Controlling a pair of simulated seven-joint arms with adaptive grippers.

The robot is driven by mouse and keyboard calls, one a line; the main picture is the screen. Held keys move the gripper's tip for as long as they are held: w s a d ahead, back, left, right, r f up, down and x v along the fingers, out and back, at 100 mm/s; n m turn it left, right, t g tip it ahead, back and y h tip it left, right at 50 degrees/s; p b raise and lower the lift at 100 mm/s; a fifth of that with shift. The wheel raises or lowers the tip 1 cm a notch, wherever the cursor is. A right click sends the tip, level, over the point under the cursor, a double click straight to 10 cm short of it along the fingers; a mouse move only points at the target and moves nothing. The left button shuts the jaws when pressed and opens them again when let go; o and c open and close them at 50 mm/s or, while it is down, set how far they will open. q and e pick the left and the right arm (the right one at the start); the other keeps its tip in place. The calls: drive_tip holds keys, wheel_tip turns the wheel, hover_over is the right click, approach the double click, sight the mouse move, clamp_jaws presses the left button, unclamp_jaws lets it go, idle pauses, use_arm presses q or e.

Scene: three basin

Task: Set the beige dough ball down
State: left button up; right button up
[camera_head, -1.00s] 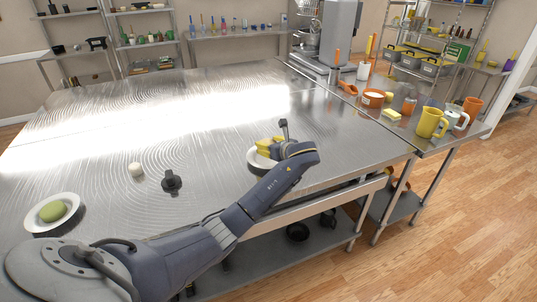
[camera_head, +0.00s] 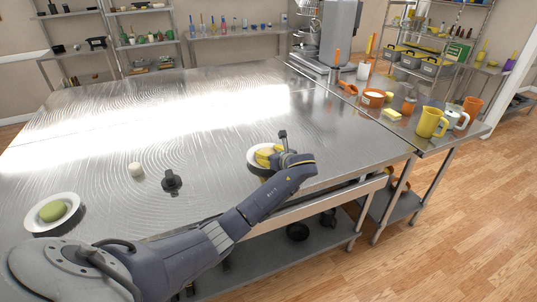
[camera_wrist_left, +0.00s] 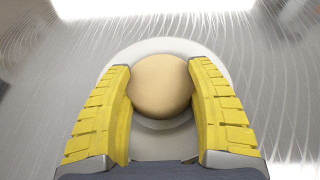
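The beige dough ball (camera_wrist_left: 160,84) shows in the left wrist view between the two yellow fingers of my left gripper (camera_wrist_left: 160,92). Both fingers press against its sides. A white plate (camera_wrist_left: 158,46) lies beneath the ball; whether the ball touches it I cannot tell. In the head view my left gripper (camera_head: 268,156) is low over that plate (camera_head: 253,160) near the table's right front edge. The ball is not clearly visible there behind the gripper. My right gripper is not in view.
On the steel table (camera_head: 120,120), a green dough piece (camera_head: 52,210) sits on a white plate (camera_head: 34,221) at left. A small white ball (camera_head: 136,170) and a black object (camera_head: 171,181) lie between. Mugs (camera_head: 430,122) stand on the right table.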

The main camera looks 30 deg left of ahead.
use_arm(q)
drive_tip(key=shift+o, duration=0.2)
drive_tip(key=shift+r, duration=0.15)
drive_tip(key=v, duration=1.2)
drive_tip(key=shift+r, duration=0.1)
